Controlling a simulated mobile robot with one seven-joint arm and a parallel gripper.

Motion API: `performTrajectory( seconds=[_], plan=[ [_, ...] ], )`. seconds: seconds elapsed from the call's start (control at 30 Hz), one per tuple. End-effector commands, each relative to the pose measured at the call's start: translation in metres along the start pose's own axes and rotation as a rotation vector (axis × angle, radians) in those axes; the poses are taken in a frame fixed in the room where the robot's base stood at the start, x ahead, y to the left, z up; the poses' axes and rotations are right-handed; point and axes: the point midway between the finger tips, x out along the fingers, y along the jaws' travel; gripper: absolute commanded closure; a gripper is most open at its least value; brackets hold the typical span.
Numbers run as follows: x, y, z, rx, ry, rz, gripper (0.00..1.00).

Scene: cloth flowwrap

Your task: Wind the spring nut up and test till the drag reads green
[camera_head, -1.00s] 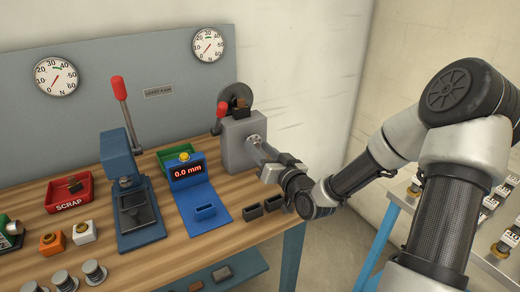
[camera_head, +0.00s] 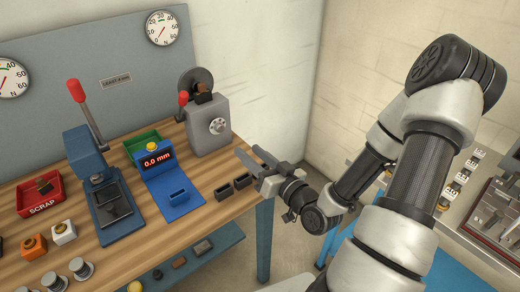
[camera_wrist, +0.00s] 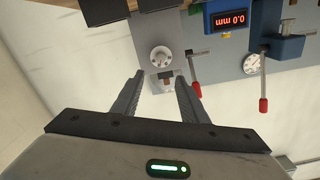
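The grey drag tester (camera_head: 209,128) stands at the right end of the bench. A round light nut or knob (camera_head: 218,126) is on its front face; it also shows in the wrist view (camera_wrist: 160,57). My gripper (camera_head: 256,158) is open and empty, to the right of the nut and apart from it. In the wrist view its fingertips (camera_wrist: 160,77) spread on either side below the nut. A red-handled lever (camera_head: 183,101) is at the tester's side. The dial gauge (camera_head: 162,28) behind has a green mark near its top; its needle appears to point lower left, off the green.
A blue gauge (camera_head: 158,162) reads 0.0 mm. Left of it are a blue press (camera_head: 88,160) with a red lever and a red scrap tray (camera_head: 41,200). Two dark blocks (camera_head: 233,186) lie at the bench's front right. A second table (camera_head: 445,225) stands at right.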

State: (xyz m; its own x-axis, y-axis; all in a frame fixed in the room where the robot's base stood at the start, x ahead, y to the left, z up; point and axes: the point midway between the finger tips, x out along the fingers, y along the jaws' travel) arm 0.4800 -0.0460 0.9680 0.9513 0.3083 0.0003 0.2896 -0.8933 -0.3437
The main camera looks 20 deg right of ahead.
Motion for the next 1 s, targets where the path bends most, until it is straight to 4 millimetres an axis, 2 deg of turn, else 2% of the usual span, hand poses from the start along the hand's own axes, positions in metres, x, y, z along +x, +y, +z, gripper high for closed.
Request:
performTrajectory(
  seconds=[0.03, 0.4, 1.0],
  plan=[
    [-0.004, -0.004, -0.007, 0.006, -0.002, 0.001, 0.60],
    [-0.037, -0.002, 0.001, 0.000, -0.001, 0.000, 0.60],
    [-0.035, -0.003, 0.004, -0.033, -0.042, -0.007, 0.60]
  ],
)
